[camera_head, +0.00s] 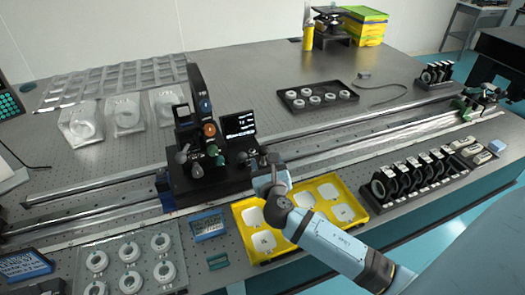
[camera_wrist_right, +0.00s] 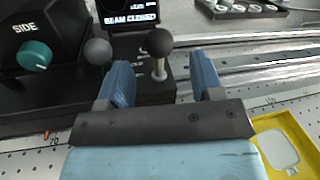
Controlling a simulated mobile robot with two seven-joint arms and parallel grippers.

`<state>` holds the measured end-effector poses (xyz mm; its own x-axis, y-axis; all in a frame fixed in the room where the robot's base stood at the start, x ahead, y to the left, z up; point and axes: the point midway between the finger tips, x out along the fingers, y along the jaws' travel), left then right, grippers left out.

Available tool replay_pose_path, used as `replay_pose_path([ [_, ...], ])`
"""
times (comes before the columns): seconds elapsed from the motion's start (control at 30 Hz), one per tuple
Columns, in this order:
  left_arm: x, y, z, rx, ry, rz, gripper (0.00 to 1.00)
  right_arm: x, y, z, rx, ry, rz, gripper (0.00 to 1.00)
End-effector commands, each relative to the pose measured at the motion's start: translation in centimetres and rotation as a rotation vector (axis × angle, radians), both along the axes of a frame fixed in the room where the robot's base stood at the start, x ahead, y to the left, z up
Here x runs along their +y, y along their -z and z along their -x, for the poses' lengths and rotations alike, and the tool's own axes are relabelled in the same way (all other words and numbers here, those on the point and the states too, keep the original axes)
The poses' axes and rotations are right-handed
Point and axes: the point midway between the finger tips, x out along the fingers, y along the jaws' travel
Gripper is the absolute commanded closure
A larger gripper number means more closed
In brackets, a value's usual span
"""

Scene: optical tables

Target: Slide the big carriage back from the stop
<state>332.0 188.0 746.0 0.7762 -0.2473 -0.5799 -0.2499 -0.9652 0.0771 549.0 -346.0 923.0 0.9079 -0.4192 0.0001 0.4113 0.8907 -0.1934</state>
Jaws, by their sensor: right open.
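The big carriage (camera_head: 205,178) is a black block on the long rails, left of centre in the head view. It carries an upright panel with coloured knobs and a small screen (camera_head: 239,124). In the right wrist view, the carriage (camera_wrist_right: 40,95) shows a teal knob and ball-topped posts. My right gripper (camera_head: 266,168) is at the carriage's right end. Its blue fingers (camera_wrist_right: 162,68) are apart, with a black ball knob (camera_wrist_right: 160,42) on a pale post just beyond the gap. Nothing is gripped. I cannot make out for sure which part is the stop. My left gripper is out of view.
The rails (camera_head: 350,135) run clear to the right of the carriage, up to a green-and-black fitting (camera_head: 462,104) near their far end. A yellow tray (camera_head: 256,252) lies under my right arm. A rack of black discs (camera_head: 415,178) stands to its right.

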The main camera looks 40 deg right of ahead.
Motion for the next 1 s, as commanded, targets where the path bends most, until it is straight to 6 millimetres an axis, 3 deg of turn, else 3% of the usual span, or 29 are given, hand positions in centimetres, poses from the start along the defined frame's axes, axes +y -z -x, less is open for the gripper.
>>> replay_pose_path([
  [0.1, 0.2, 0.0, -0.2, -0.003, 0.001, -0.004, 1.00, -1.0, 0.0, -2.2, -0.001, 0.001, 0.000, 0.40],
  [0.3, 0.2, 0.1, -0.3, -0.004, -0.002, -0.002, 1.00, -2.0, 0.1, -4.3, 0.000, 0.000, -0.001, 0.40],
  [0.7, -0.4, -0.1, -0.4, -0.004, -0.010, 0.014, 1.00, -2.3, 0.0, -4.9, 0.001, -0.001, -0.001, 0.40],
  [0.97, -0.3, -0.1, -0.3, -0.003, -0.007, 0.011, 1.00, -2.2, 0.0, -4.9, 0.001, -0.001, -0.001, 0.99],
  [1.0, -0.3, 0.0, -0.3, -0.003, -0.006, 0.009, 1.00, -2.2, 0.0, -4.9, 0.001, -0.001, -0.001, 1.00],
])
